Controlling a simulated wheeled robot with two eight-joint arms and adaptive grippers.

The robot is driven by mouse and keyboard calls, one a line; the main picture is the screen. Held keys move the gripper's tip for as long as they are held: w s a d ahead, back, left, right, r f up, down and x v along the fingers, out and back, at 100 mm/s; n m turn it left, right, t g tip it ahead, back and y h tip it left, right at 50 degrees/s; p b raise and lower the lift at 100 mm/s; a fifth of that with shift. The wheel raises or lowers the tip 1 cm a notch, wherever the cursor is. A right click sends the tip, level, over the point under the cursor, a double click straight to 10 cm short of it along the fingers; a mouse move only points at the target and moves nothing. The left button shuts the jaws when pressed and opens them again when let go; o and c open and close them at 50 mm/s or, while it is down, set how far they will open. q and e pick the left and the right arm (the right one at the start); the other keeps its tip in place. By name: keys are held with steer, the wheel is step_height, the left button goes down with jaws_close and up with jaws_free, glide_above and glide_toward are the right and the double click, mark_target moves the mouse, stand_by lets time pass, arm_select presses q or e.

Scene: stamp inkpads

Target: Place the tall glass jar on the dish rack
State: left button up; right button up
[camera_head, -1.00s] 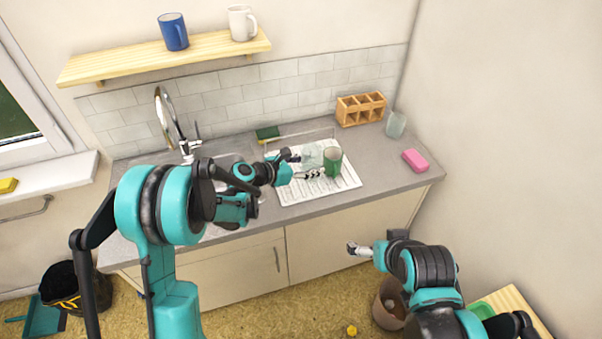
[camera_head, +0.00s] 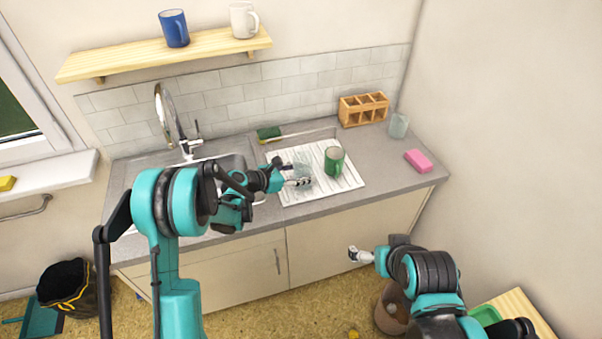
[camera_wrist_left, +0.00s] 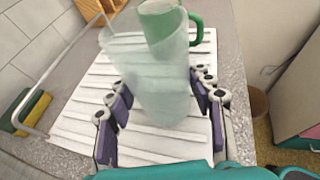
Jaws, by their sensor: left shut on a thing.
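The tall glass jar (camera_head: 302,161) is clear, pale and see-through. My left gripper (camera_head: 291,174) is shut on it over the left part of the white ribbed dish rack (camera_head: 344,184). In the left wrist view the jar (camera_wrist_left: 150,85) stands between the dark finger pads of the left gripper (camera_wrist_left: 160,108), leaning slightly, above the rack's ribs (camera_wrist_left: 85,120). I cannot tell whether its base touches the rack. My right gripper (camera_head: 361,255) hangs empty in front of the cabinet; its fingers are too small to judge.
A green mug (camera_head: 334,161) stands on the rack, right of the jar and just behind it in the wrist view. A green-and-yellow sponge (camera_head: 268,133), a wooden holder (camera_head: 362,109), another glass (camera_head: 398,126) and a pink sponge (camera_head: 418,160) are on the counter. The rack's front right is clear.

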arm_select(q)
steer(key=o, duration=1.4)
steer(key=shift+r+p, duration=0.15)
steer(key=shift+p, duration=0.15)
steer(key=p+v, duration=0.2)
steer(key=v, duration=1)
steer(key=s+r+m+g+y, duration=0.1)
steer(key=s+r+m+y, duration=0.5)
steer(key=s+m, duration=0.5)
steer(key=s+a+m+y, duration=0.1)
steer(key=s+a+m, duration=0.1)
steer(key=s+m, duration=0.2)
steer(key=s+a+r+m+y, duration=0.1)
steer(key=s+a+m+y, duration=0.1)
steer(key=s+m, duration=0.3)
steer(key=s+a+r+m+y, duration=0.1)
steer(key=s+a+m+y, duration=0.1)
steer(key=s+a+m, duration=0.2)
steer(key=shift+s+a+r+m, duration=0.15)
steer(key=shift+s+m, duration=0.15)
steer(key=shift+s, duration=0.6)
steer(key=shift+s+a+r+m, duration=0.1)
steer(key=shift+s+m, duration=0.2)
steer(key=shift+s, duration=0.6)
